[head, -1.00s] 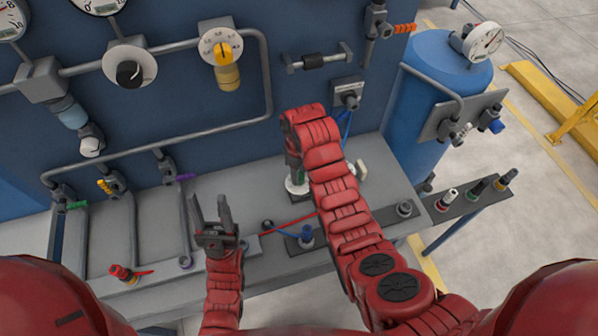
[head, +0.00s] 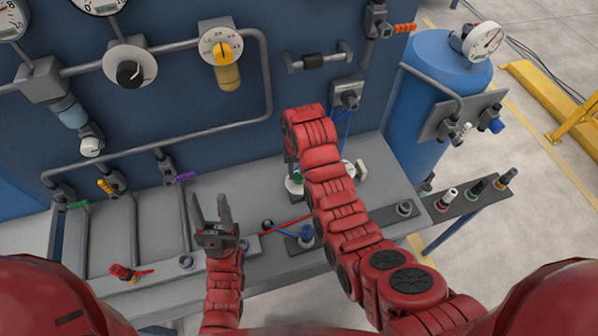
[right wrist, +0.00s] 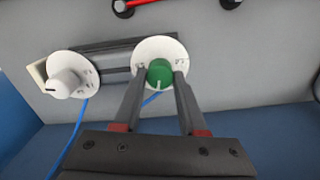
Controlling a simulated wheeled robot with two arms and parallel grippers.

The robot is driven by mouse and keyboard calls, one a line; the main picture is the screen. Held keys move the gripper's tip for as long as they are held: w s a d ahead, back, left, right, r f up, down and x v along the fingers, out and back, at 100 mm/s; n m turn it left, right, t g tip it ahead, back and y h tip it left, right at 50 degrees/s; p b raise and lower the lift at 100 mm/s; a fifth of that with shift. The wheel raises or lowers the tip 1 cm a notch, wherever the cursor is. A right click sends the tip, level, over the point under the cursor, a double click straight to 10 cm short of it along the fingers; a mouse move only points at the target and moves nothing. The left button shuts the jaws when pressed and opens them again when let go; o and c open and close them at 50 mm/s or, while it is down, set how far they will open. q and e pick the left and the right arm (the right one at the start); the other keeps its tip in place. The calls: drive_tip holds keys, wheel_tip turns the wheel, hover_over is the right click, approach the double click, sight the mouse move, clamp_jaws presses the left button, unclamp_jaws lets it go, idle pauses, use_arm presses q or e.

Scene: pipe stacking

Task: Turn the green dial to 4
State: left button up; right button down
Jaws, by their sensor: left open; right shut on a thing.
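The green dial (right wrist: 160,74) is a round knob with a white pointer line, set on a white disc in the right wrist view. The pointer line faces the bottom of that view; the numbers on the disc are too small to read. My right gripper (right wrist: 160,77) is shut on the dial, one finger on each side. In the head view my right arm covers most of the dial, and only part of its white disc (head: 294,187) shows. My left gripper (head: 219,220) is open and empty above the front of the grey bench.
A white dial (right wrist: 66,84) stands beside the green one, with a blue cable nearby. A yellow dial (head: 226,68) and a black dial (head: 129,73) are on the blue wall. Grey pipes stand at the left of the bench; a blue tank (head: 432,70) is at the right.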

drive_tip(key=m, duration=0.6)
drive_tip(key=shift+m, duration=0.3)
idle(0.4)
drive_tip(key=shift+c, duration=2.3)
unclamp_jaws()
wheel_tip(320, 180, up, 10)
drive_tip(key=p, duration=0.8)
wheel_tip(320, 180, up, 7)
drive_tip(key=p, duration=0.2)
hover_over(299, 175)
drive_tip(key=shift+r, duration=0.2)
